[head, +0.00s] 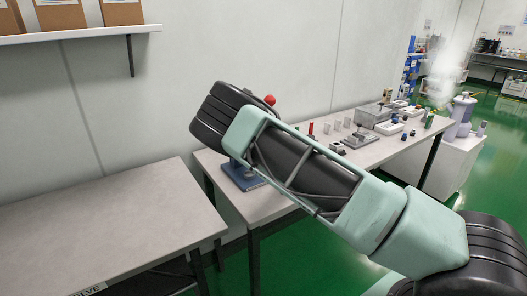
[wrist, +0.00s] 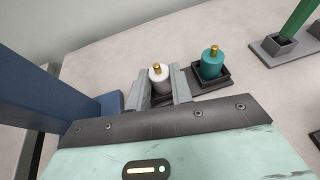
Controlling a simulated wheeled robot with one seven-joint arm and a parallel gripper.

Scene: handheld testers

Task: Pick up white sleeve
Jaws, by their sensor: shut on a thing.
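The white sleeve (wrist: 157,84), a small white cylinder with a brass tip on top, stands upright in the wrist view. My gripper (wrist: 162,88) is shut on it, with one grey finger on each side. The sleeve's lower end is hidden, so I cannot tell whether it touches what is below. In the head view my arm covers this spot, and neither the gripper nor the sleeve shows.
A teal cylinder (wrist: 211,66) in a black square holder stands close right of the sleeve. A green post (wrist: 297,22) rises from a grey block farther right. A blue upright (wrist: 50,88) is close on the left. The workbench (head: 395,150) carries several small parts.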

